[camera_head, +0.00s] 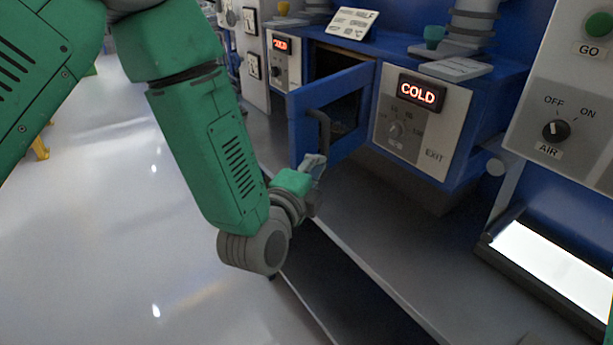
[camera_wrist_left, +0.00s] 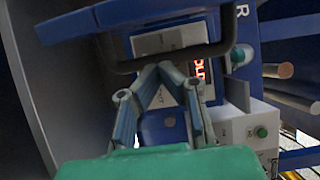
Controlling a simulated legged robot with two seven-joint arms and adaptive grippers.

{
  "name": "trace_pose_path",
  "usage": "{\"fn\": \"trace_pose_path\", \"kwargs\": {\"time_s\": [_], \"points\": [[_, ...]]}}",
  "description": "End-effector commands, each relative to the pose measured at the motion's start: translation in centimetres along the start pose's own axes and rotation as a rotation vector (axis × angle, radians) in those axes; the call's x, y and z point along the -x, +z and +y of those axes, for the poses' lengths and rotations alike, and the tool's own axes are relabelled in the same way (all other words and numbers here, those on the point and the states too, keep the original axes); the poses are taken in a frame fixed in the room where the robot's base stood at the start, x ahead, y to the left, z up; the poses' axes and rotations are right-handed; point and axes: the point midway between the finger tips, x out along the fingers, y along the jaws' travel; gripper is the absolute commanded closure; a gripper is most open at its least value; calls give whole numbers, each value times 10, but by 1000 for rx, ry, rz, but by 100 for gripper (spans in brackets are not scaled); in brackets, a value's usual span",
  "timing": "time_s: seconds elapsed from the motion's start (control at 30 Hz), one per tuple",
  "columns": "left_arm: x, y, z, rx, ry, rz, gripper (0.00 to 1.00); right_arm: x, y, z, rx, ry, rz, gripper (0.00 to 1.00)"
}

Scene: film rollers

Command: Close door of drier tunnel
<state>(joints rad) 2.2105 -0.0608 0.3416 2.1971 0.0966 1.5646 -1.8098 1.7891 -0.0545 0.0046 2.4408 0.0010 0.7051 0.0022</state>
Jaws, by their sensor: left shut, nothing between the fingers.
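The drier tunnel is a blue machine with grey control panels and two red displays; the right one reads COLD (camera_head: 416,93). Its blue door (camera_head: 338,95) stands open, swung out toward me, with a dark opening (camera_head: 330,62) behind it. A dark bar handle (camera_head: 321,130) is on the door; it also shows in the left wrist view (camera_wrist_left: 115,66). My green left arm comes in from the left. My left gripper (camera_head: 317,160) is shut and empty, close below the handle; its fingertips (camera_wrist_left: 160,68) appear near the bar, but contact is unclear. My right gripper is not visible.
A grey counter (camera_head: 375,225) runs below the tunnel, its front edge beside my left arm. A panel with a green GO button (camera_head: 599,25) and an AIR knob (camera_head: 556,130) is at right, above a lit white panel (camera_head: 560,270).

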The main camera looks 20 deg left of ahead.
Motion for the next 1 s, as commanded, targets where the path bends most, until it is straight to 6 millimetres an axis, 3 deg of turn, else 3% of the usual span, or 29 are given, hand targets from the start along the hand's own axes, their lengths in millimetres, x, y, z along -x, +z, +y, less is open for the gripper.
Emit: {"fn": "trace_pose_path", "kwargs": {"time_s": [0.1,0.3,0.77,1.0], "points": [[-6,19,-1,1,1,-5,100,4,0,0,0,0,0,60],[-10,35,0,0,1,-2,100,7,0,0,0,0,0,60],[-10,38,0,-1,1,3,100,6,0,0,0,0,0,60],[-14,57,0,-3,-2,57,100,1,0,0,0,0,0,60]]}}
